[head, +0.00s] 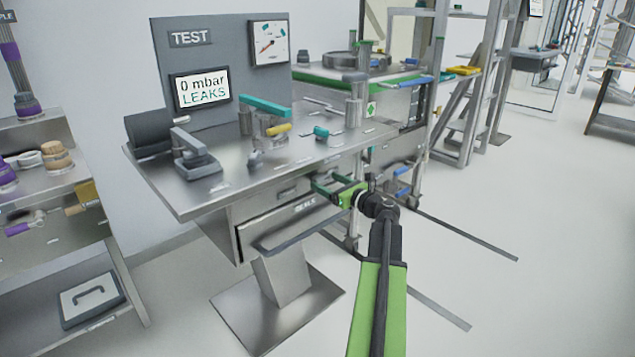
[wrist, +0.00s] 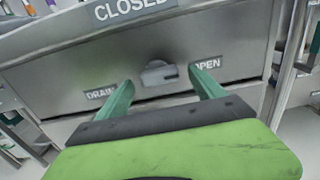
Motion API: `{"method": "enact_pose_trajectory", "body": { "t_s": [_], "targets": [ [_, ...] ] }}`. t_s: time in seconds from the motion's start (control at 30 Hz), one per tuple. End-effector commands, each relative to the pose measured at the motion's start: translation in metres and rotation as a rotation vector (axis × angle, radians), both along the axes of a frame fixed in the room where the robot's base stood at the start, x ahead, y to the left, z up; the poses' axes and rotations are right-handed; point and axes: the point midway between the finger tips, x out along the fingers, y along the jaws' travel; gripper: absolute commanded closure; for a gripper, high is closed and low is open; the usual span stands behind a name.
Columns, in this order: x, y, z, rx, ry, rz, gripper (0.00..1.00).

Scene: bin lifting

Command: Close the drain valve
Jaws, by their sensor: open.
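The drain valve (wrist: 157,75) is a small grey handle on a metal panel in the wrist view. A DRAIN label (wrist: 100,93) is to its left, an OPEN label (wrist: 207,64) to its right and a CLOSED label (wrist: 130,9) above. The handle seems to lie sideways, roughly toward OPEN, but its exact angle is hard to tell. My gripper (wrist: 161,78) is open, its teal fingers either side of the handle in the picture; no contact shows. In the head view my gripper (head: 322,184) is just under the bench's front right edge, where the valve cannot be made out.
The steel bench (head: 215,200) carries teal and yellow levers and a grey clamp (head: 195,160). A display (head: 201,90) reads 0 mbar LEAKS. A dark bar (head: 300,232) runs below the bench top. A shelf (head: 50,225) stands left; open floor (head: 520,220) lies right.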

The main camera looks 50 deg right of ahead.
Motion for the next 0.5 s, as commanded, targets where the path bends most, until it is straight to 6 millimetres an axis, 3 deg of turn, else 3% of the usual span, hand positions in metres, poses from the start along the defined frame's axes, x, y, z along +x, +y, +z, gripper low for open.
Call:
{"method": "enact_pose_trajectory", "body": {
  "t_s": [0.1,0.2,0.5],
  "targets": [
    [0.021,-0.003,0.0,0.0,0.0,0.001,0.22],
    [0.03,-0.003,0.0,0.0,0.0,-0.001,0.22],
    [0.035,-0.003,0.0,0.0,0.0,-0.001,0.22]
  ]
}}
